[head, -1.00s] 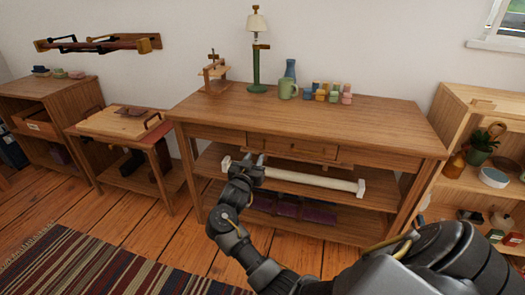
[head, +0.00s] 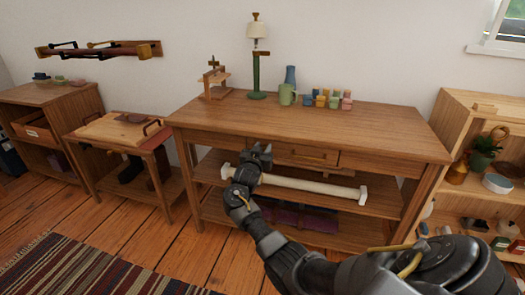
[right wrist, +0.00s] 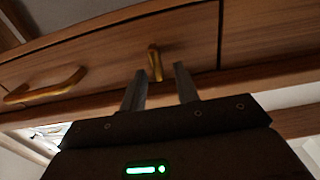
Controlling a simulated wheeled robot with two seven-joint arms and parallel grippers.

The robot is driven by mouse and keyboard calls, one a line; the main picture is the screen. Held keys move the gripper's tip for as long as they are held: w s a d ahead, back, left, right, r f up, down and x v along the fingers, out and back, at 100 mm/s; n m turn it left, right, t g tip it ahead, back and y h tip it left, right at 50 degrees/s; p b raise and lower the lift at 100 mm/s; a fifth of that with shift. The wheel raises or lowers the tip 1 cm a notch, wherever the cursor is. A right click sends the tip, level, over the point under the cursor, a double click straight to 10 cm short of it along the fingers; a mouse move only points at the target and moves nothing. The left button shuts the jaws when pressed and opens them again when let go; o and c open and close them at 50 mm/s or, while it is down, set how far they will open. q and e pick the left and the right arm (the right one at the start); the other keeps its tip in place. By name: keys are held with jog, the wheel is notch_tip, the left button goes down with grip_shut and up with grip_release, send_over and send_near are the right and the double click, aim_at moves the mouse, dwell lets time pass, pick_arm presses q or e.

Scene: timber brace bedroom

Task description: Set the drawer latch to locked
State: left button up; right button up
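The wooden drawer (right wrist: 100,62) is closed under the top of the long table (head: 345,118). Its brass pull handle (head: 308,157) also shows at the left of the right wrist view (right wrist: 44,87). A small brass latch (right wrist: 155,63) sits on the drawer front, roughly upright with a slight tilt in the right wrist view. In the head view my right gripper hides it. My right gripper (head: 260,149) is at the drawer front. Its two fingers (right wrist: 159,78) are apart, with the latch between and just beyond their tips. I cannot tell whether they touch it. My left gripper is not in view.
A pale bar with square ends (head: 310,186) runs along the shelf below the drawer, close under my right gripper. A green lamp (head: 257,75), a green mug (head: 288,95) and several coloured blocks stand on the tabletop. Open floor (head: 195,245) lies in front.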

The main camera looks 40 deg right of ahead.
jog(key=shift+c, duration=0.3)
grip_shut()
